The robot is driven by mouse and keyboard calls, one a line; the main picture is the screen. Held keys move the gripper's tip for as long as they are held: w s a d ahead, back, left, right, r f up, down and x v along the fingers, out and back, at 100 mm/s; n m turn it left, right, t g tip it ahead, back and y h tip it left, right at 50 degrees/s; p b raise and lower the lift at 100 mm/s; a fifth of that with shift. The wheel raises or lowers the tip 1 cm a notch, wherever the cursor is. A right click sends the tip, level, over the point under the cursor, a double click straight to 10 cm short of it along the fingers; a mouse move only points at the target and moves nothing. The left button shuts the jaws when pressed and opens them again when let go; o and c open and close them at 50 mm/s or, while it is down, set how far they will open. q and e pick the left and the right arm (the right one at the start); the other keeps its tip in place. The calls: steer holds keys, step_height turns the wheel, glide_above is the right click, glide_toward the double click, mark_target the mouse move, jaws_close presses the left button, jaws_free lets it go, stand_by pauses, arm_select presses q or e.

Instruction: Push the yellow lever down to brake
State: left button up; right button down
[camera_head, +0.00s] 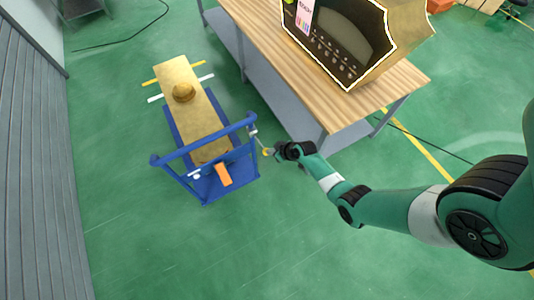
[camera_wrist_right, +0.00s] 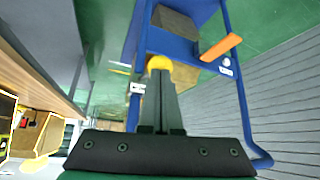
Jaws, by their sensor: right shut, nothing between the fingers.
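The yellow lever end (camera_head: 266,152) is a small yellow knob at the right side of the blue cart (camera_head: 180,163). In the right wrist view the yellow knob (camera_wrist_right: 159,62) is round and sits just beyond my fingertips. My right gripper (camera_head: 273,152) comes from the right and is beside the knob. In the right wrist view its fingers (camera_wrist_right: 160,82) are together with nothing between them. I cannot tell whether the fingertips touch the knob. The rest of the lever is hidden or too small to make out. My left gripper is not in view.
An orange part (camera_head: 223,174) is on the cart's handle end. A wooden workbench (camera_head: 270,50) with a machine stands close to the right. Green floor is clear in front.

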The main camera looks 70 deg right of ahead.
steer(key=shift+w+d, duration=0.1)
steer(key=shift+w, duration=0.2)
